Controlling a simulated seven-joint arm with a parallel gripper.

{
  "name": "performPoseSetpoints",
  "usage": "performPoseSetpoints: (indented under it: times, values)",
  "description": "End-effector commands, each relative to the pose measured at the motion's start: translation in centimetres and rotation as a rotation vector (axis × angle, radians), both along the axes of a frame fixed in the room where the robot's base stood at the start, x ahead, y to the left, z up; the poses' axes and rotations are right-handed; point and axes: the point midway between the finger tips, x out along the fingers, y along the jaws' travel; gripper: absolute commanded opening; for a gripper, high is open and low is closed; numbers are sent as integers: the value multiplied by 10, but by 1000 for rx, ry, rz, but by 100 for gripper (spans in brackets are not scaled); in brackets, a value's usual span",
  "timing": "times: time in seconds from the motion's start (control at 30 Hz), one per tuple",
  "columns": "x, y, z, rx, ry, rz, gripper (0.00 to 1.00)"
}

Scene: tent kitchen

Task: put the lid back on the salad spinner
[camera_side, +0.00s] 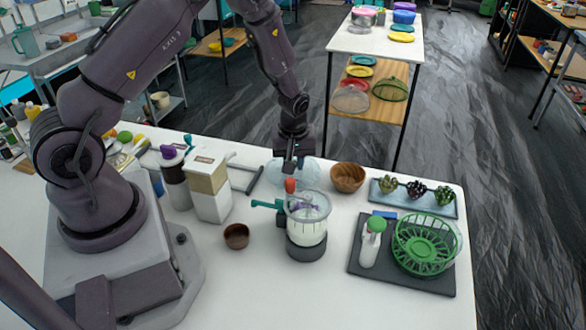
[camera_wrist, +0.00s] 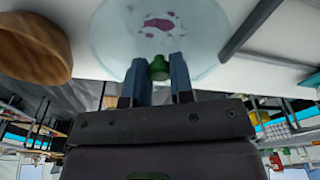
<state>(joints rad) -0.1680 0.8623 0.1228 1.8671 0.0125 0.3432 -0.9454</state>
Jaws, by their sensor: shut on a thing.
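The salad spinner is a green slotted basket (camera_side: 424,247) inside a clear bowl, open at the top, at the right of the table. The clear round lid (camera_side: 274,173) is behind the crank-handled jar, partly hidden by it and by my gripper (camera_side: 291,168). In the wrist view the lid (camera_wrist: 212,38) fills the upper middle, with purple marks on or behind it. My gripper (camera_wrist: 158,72) is shut on the lid's green knob (camera_wrist: 158,66). I cannot tell whether the lid touches the table.
The jar (camera_side: 307,232) with a teal crank stands in front of my gripper. A wooden bowl (camera_side: 347,177) and a tray of artichoke-like things (camera_side: 414,207) lie right of the lid. A green-capped bottle (camera_side: 370,250) stands beside the spinner on a dark board (camera_side: 400,283).

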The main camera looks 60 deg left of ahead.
Motion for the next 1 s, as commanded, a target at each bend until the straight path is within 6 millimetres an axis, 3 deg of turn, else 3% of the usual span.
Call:
performPoseSetpoints:
  times: [0.2,0.37,0.53,0.67,0.8,1.0]
  values:
    - [1,0,47,1,-6,-1,0]
    - [2,-2,70,0,-3,-9,0]
    - [25,-28,82,0,-2,-118,0]
    - [57,-74,89,1,0,-291,0]
    - [87,-137,98,1,0,-504,0]
    - [109,-229,112,1,-1,-783,0]
